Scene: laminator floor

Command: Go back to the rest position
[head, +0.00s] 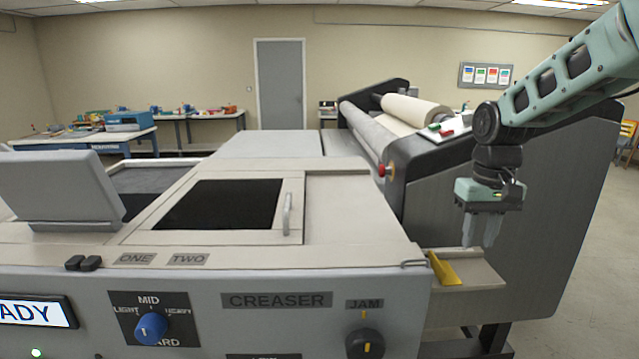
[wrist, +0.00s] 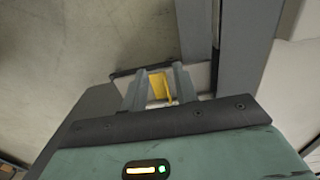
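My gripper (head: 480,240) hangs from my arm at the right of the head view, fingers pointing down. It is above a small pale shelf (head: 479,275) on the right side of the creaser (head: 277,299). Its two fingers are apart, and it looks empty. In the wrist view my gripper (wrist: 160,88) shows its fingers with a gap between them. A yellow piece (head: 445,268) rests at the left end of the shelf. In the wrist view the yellow piece (wrist: 158,86) appears between and beyond the fingers.
A grey machine with rollers (head: 500,190) stands behind my gripper, with a red button (head: 384,170) at its corner. The creaser has a dark window (head: 218,204), a blue knob (head: 151,328) and a jam knob (head: 365,344). Open floor (head: 590,300) lies at the right.

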